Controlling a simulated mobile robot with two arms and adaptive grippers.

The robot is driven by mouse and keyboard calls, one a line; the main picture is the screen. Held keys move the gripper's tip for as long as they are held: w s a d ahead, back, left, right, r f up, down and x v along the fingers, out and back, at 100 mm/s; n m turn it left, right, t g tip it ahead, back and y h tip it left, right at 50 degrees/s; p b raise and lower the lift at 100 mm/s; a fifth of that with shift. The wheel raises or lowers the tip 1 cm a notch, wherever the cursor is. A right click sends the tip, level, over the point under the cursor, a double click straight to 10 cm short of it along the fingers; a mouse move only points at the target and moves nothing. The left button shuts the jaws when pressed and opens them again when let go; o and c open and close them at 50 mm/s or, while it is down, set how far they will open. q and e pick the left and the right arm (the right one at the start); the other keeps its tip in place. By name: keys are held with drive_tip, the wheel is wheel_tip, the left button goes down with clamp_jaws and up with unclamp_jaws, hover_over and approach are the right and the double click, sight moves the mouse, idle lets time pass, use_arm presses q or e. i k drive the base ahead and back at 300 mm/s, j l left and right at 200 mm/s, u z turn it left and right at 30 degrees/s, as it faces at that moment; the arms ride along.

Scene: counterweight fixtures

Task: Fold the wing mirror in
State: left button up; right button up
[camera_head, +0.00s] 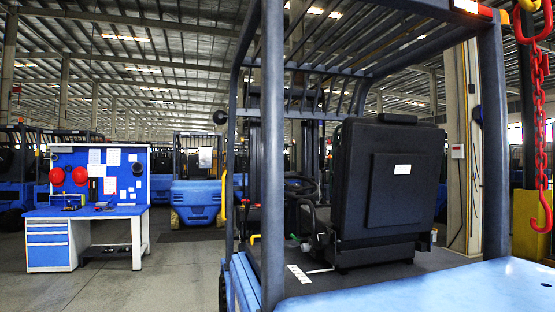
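A blue forklift (272,160) with an open-barred overhead guard fills the middle and right of the head view, seen from behind. A small dark rounded piece (220,117) sticks out to the left of its left post and looks like a wing mirror. A similar dark piece (477,114) shows beside the right post. Both are small, and I cannot tell their hinges or exact fold angle. Neither of my grippers is in view.
A black seat (392,185) stands inside the cab. A red chain with a hook (543,200) hangs at the right. A blue workbench (88,212) with red helmets stands at the left. Grey floor (180,275) between bench and forklift is clear.

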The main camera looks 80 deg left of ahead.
sight(206, 154)
drive_tip(key=j+u, duration=0.2)
drive_tip(key=u, duration=0.3)
drive_tip(key=j+u, duration=0.25)
drive_tip(key=u, duration=0.2)
drive_tip(key=j+u, duration=0.2)
drive_tip(key=u, duration=0.3)
drive_tip(key=j+u, duration=0.2)
drive_tip(key=u, duration=0.25)
